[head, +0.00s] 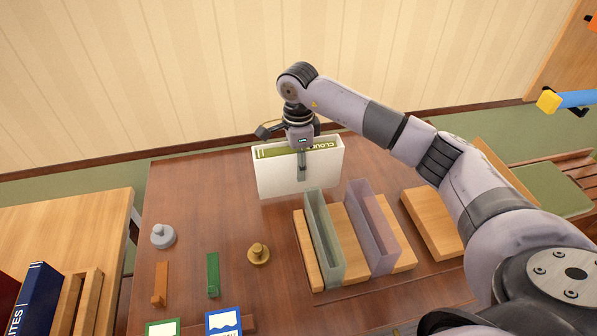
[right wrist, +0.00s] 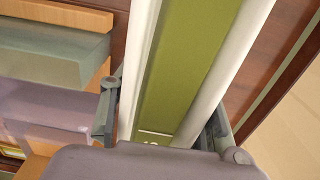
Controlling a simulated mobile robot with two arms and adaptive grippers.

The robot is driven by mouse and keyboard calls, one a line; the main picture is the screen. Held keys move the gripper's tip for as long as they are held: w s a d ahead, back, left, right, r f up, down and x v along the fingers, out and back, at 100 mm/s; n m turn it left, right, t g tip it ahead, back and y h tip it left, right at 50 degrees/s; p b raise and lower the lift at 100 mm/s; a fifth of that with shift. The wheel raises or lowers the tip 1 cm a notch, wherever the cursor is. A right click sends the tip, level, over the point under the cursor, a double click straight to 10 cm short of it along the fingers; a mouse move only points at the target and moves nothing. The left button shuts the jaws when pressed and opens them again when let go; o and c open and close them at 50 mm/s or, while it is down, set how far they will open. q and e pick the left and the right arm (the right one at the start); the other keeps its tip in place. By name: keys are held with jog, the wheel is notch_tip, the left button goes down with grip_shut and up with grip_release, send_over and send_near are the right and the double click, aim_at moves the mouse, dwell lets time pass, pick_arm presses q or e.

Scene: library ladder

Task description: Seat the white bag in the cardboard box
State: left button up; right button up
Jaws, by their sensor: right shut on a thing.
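I see no white bag and no cardboard box in either view. My right gripper (head: 302,168) is shut on a white slipcase (head: 275,183), with one finger down its front face. A green book (head: 278,151) with lettering on its spine sits inside the slipcase. The slipcase stands upright at the back of the brown table (head: 205,205); I cannot tell whether it touches the tabletop. In the right wrist view the fingers (right wrist: 164,118) lie on both sides of the white slipcase (right wrist: 138,65), with the green book (right wrist: 188,60) between its walls. My left gripper is not in view.
A wooden rack with a green-grey divider (head: 322,240) and a purple divider (head: 371,228) stands in front of the slipcase. A grey knob (head: 163,236), a brass knob (head: 258,254) and a green piece (head: 213,275) are at front left. The table's back left is clear.

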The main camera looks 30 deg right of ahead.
notch_tip(320, 180, down, 4)
jog(key=shift+p, duration=0.6)
jog(key=shift+f, duration=0.25)
jog(key=o, duration=1.2)
jog(key=shift+c, duration=0.2)
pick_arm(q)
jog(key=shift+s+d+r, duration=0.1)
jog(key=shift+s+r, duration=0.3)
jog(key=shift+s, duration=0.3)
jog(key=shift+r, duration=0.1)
